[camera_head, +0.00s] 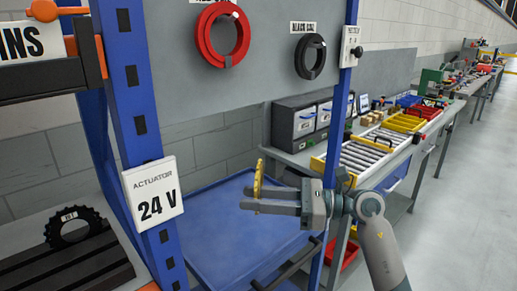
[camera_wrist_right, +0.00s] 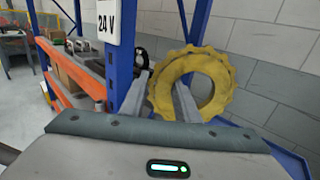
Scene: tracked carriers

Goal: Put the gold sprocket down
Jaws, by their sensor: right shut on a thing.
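The gold sprocket (camera_head: 258,180) is a thick toothed ring. It is held upright, nearly edge-on in the head view, at the tips of my right gripper (camera_head: 262,195). The right wrist view shows the sprocket (camera_wrist_right: 217,80) face-on, with one finger of the right gripper (camera_wrist_right: 165,95) in front of its hole and the other to its left. The gripper is shut on the ring, which appears raised above a blue tray-like surface (camera_head: 215,225). My left gripper is in neither view.
A blue upright (camera_head: 140,100) with a "24 V" sign (camera_head: 153,193) stands left of the gripper. A black sprocket (camera_head: 72,228) sits on a dark ribbed rack (camera_head: 60,268). Red (camera_head: 222,60) and black (camera_head: 300,60) rings hang behind. A roller bench (camera_head: 365,158) stands right.

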